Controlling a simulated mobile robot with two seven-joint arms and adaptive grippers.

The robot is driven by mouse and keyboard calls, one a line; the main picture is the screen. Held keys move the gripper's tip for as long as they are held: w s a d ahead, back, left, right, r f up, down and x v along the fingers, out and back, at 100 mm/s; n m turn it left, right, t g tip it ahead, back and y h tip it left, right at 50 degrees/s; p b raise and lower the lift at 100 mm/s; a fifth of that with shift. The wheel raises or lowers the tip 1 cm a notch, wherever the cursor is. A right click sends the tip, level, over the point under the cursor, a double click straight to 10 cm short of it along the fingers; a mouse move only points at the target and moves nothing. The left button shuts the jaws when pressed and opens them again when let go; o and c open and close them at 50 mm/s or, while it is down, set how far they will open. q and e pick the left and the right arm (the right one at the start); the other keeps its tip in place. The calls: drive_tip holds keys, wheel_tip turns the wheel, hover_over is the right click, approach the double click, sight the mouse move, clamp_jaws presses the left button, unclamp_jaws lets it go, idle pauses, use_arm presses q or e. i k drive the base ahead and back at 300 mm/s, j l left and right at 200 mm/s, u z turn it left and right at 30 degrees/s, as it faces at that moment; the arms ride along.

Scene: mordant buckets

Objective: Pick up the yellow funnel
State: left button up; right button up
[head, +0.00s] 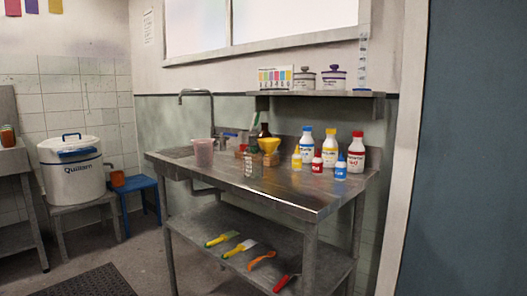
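The yellow funnel (269,145) is on the steel worktable (270,190), in the middle of the head view. Its wide mouth faces up. Its lower part is partly hidden behind a clear ribbed vessel (252,164), and a dark brown bottle (264,130) stands behind it. I cannot tell what holds the funnel upright. Neither my left nor my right gripper is in view.
White bottles with coloured caps (307,146) and small coloured bottles (317,161) crowd right of the funnel. A shelf (318,93) hangs above. The table's front is clear. Brushes (239,248) lie below.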

sight(268, 145)
drive_tip(key=i+j, duration=0.2)
drive_tip(key=i, duration=0.15)
drive_tip(key=i+j+u, duration=0.1)
drive_tip(key=i+j, duration=0.15)
drive_tip(key=i, duration=0.15)
drive_tip(key=i+j, duration=0.2)
drive_tip(key=i, duration=0.15)
